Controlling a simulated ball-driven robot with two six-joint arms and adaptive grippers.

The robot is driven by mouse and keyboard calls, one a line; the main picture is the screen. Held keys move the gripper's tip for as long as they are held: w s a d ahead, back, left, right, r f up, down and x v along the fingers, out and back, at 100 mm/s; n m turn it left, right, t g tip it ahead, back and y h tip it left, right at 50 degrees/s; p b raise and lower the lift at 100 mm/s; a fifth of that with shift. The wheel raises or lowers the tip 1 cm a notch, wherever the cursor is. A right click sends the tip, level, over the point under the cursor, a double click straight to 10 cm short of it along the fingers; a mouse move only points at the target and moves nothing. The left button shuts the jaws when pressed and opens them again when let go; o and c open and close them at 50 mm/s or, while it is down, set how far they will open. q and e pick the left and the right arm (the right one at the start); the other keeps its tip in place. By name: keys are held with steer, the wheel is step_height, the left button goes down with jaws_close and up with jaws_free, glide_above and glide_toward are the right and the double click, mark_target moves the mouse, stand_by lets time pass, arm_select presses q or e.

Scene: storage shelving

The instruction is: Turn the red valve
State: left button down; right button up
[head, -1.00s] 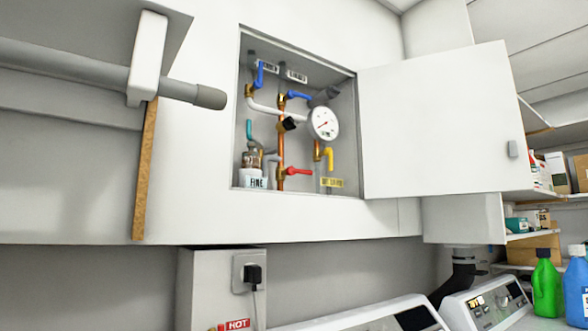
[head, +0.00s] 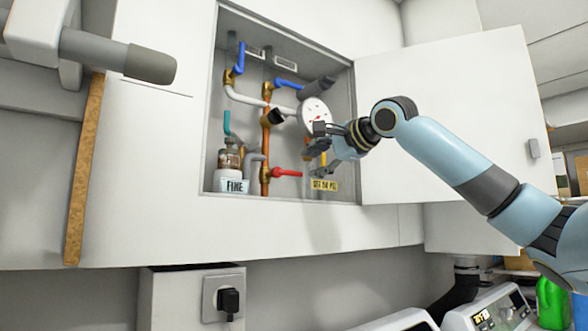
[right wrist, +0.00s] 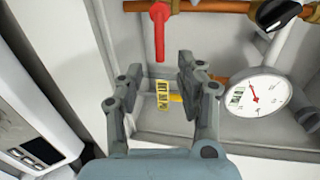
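The red valve (head: 287,172) is a lever handle on a copper pipe (head: 265,150), low inside the open wall cabinet. It points right in the head view. In the right wrist view the red valve (right wrist: 160,28) hangs just beyond and between my fingertips. My right gripper (head: 314,152) reaches in front of the cabinet, to the right of the red lever and apart from it. In the right wrist view its two fingers (right wrist: 153,80) are spread and empty. A yellow valve (head: 323,160) is partly hidden behind my right gripper. My left gripper does not show.
A round gauge (head: 314,116) sits just above my right gripper. Blue levers (head: 286,83) are higher in the cabinet. The open cabinet door (head: 450,100) stands behind my right arm. A jar (head: 229,160) marked FINE is at the lower left.

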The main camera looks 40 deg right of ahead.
mark_target(296, 173)
steer(key=p+x, duration=0.4)
steer(key=x, duration=0.3)
steer(key=shift+w, duration=0.25)
steer(key=shift+w+d+f, duration=0.1)
steer(key=shift+w+f, duration=0.05)
steer(key=shift+w, duration=0.35)
steer(key=shift+f, duration=0.1)
jaws_close()
steer(key=shift+w+f, duration=0.15)
